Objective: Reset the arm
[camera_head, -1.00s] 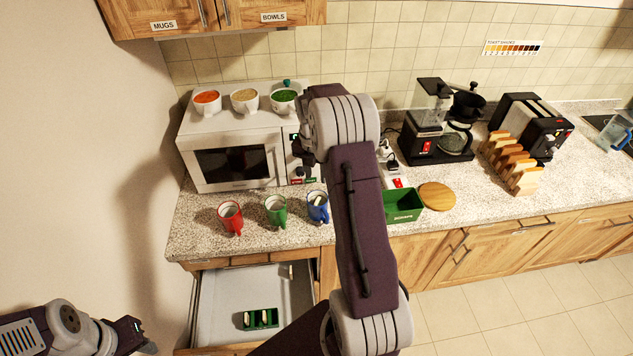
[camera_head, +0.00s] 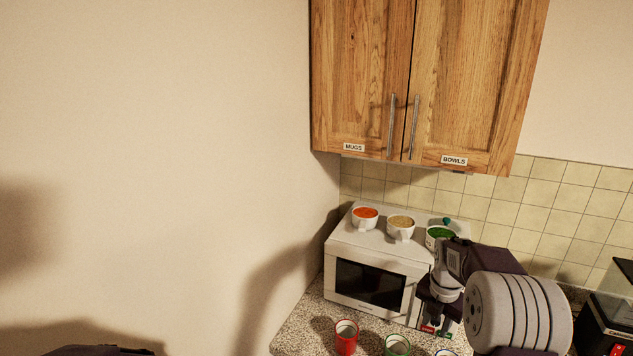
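My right arm comes in from the lower right, its gripper (camera_head: 436,314) pointing down in front of the right side of the white microwave (camera_head: 372,247). Whether its fingers are open or shut is not clear, and no held object can be made out. Of my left arm only a dark piece shows at the bottom left edge; its gripper is out of view.
A red mug (camera_head: 346,340) and a green mug (camera_head: 397,346) stand on the counter (camera_head: 305,322). A closed wooden cabinet (camera_head: 362,75) hangs above. Bare wall fills the left.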

